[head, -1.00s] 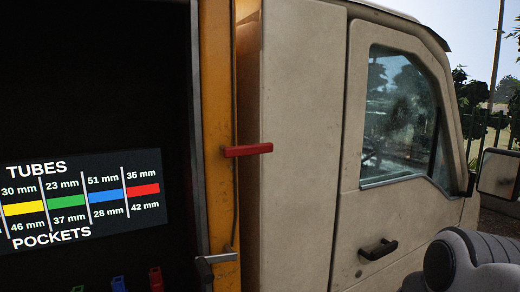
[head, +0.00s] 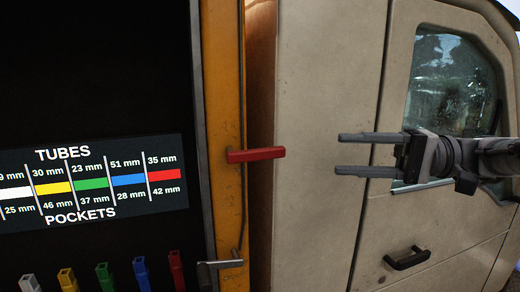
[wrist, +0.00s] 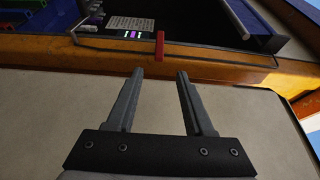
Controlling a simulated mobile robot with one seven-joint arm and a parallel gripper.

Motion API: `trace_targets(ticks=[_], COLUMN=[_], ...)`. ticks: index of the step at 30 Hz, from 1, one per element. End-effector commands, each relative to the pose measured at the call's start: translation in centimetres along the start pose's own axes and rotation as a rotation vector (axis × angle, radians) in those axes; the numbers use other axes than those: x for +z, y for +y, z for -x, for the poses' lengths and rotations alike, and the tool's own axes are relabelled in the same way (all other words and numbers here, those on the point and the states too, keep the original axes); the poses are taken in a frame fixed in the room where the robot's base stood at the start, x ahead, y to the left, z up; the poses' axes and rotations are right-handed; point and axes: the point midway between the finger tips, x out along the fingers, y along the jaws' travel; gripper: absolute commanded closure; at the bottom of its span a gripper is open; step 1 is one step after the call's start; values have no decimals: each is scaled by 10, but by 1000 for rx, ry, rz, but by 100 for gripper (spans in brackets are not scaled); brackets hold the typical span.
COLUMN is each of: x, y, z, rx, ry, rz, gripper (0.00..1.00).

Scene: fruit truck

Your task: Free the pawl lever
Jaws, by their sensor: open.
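A red lever (head: 256,155) sticks out sideways across the orange post (head: 222,110), pointing toward the cab. I take it to be the pawl lever. In the wrist view the red lever (wrist: 159,46) stands just beyond and between my fingertips. My gripper (head: 340,154) is open and empty, with its two fingers level, one above the other, pointing left at the lever. A clear gap separates the fingertips from the lever's right end in the head view. The wrist view shows the gripper (wrist: 160,73) over the beige cab panel.
A grey handle and rod (head: 220,263) sit lower on the post. The beige cab (head: 320,200) with its door handle (head: 407,259) lies behind my gripper. A tubes and pockets sign (head: 90,183) hangs in the dark opening at left, above several coloured sockets.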

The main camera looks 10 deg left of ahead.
Motion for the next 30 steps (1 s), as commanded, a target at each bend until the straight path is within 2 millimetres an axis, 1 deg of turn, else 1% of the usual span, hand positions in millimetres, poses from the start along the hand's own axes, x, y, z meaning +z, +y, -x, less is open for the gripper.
trace_targets(ticks=[5,15,21,25,30], x=[1,2,2,1,1], y=[-1,-1,0,0,1], z=[-31,-106,-143,-159,-168], rx=[0,2,3,3,4], ry=[-5,-6,-4,-1,-1], rz=[-1,-3,-3,-3,-2], gripper=[48,48,48,48,48])
